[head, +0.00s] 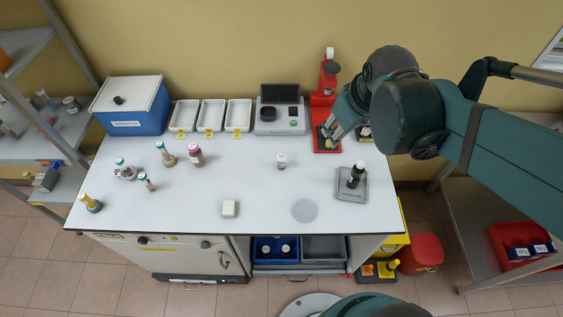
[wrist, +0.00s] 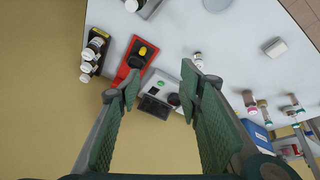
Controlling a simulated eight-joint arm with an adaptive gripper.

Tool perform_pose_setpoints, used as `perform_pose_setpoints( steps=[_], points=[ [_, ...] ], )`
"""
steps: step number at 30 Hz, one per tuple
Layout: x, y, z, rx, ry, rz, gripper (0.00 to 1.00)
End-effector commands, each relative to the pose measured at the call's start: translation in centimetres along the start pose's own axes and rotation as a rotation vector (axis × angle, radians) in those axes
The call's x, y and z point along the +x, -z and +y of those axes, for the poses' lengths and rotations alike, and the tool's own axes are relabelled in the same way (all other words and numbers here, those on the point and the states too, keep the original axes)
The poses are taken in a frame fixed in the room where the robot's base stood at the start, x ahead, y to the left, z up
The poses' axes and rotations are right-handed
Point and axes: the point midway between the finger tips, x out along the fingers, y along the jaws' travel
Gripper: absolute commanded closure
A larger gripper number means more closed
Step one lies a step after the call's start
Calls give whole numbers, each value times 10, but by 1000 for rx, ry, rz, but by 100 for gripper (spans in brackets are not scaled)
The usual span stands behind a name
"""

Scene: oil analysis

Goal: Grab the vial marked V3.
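Several white-capped vials (wrist: 87,67) stand in a dark rack at the left of the wrist view; their marks are too small to read. In the head view only part of that rack (head: 365,139) shows beside my gripper. A single white-capped vial (head: 281,160) stands alone mid-table and also shows in the wrist view (wrist: 198,64); its mark is not legible. I cannot tell which vial is V3. My gripper (head: 329,139) is above the table's back right, by the red stand. In the wrist view its fingers (wrist: 160,75) are wide apart with nothing between them.
The red stand (head: 327,107) rises close to my gripper, with the grey instrument (head: 268,126) to its left. White trays (head: 211,116) and a blue box (head: 131,121) line the back. A dark bottle (head: 355,177) stands on a grey plate at right. The front middle is largely clear.

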Motion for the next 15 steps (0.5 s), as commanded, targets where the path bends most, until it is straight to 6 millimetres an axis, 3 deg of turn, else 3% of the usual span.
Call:
perform_pose_setpoints(
  steps=[15],
  points=[
    [58,38,-26,-296,81,-92,64]
  ],
)
